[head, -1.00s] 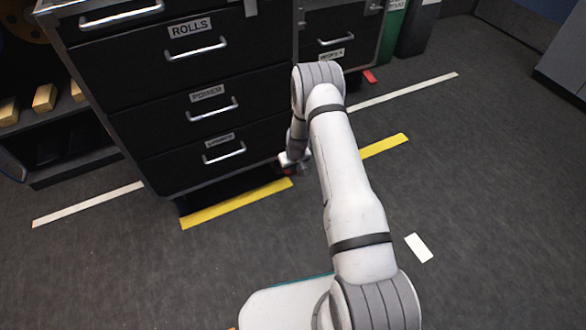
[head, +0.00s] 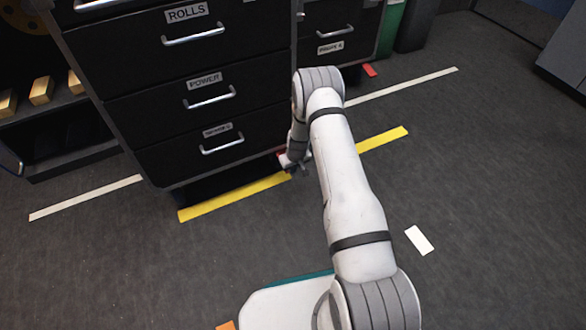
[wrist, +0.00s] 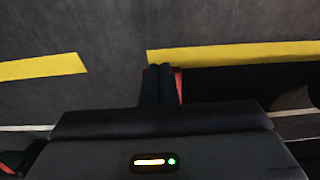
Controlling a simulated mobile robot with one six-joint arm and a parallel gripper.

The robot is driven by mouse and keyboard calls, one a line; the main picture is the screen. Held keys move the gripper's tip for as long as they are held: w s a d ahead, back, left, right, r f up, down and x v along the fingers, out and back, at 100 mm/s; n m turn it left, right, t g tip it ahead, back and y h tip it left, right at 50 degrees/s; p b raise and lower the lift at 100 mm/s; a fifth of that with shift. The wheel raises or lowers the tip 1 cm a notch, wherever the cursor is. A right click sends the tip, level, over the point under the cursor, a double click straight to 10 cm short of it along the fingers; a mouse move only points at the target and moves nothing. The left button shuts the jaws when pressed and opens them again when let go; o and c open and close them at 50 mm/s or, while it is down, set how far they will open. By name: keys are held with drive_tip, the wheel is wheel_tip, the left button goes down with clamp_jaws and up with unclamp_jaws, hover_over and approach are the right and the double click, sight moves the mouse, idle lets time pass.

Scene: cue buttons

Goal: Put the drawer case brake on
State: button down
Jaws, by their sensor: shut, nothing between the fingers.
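The black drawer case (head: 170,110) stands at the upper left in the head view, with labelled drawers and silver handles. A small red part (head: 281,152) shows at its lower right corner, beside my gripper (head: 292,166); it is mostly hidden by my wrist. I cannot tell whether it is the brake pedal, or whether it is up or down. In the wrist view my gripper's dark fingers (wrist: 158,85) are together and empty. A thin red strip (wrist: 178,85) shows right beside them, and I cannot tell if they touch it.
Yellow floor tape (head: 235,198) runs along the front of the case. A second drawer cabinet (head: 335,25) stands behind to the right, with a red piece (head: 370,70) at its foot. A shelf with wooden blocks (head: 42,90) is at the left. The floor at right is open.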

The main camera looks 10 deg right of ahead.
idle(0.3)
drive_tip(key=s+d+r+p, duration=0.1)
drive_tip(key=s+r+p, duration=0.1)
drive_tip(key=r, duration=0.4)
drive_tip(key=s+r+p, duration=0.2)
drive_tip(key=s+r, duration=0.2)
drive_tip(key=r, duration=0.1)
drive_tip(key=shift+s+d+r, duration=0.35)
drive_tip(key=shift+s+r, duration=0.05)
drive_tip(key=s+a+r+p, duration=0.15)
drive_tip(key=r+p, duration=0.35)
drive_tip(key=r, duration=0.9)
drive_tip(key=s+a+r+p, duration=0.1)
drive_tip(key=s+r+p, duration=0.3)
drive_tip(key=r, duration=1)
drive_tip(key=s+a+r+p, duration=0.15)
drive_tip(key=r+p, duration=0.55)
drive_tip(key=r, duration=0.7)
drive_tip(key=s+r+m+p, duration=0.1)
drive_tip(key=s+r+p, duration=0.7)
drive_tip(key=s+r, duration=0.3)
drive_tip(key=s+d+r+m+p, duration=0.1)
drive_tip(key=s+r+p, duration=0.7)
drive_tip(key=r, duration=1.1)
drive_tip(key=s, duration=0.4)
drive_tip(key=shift+d+r+m+h, duration=0.25)
drive_tip(key=shift+m+h, duration=0.05)
drive_tip(key=shift+m, duration=0.1)
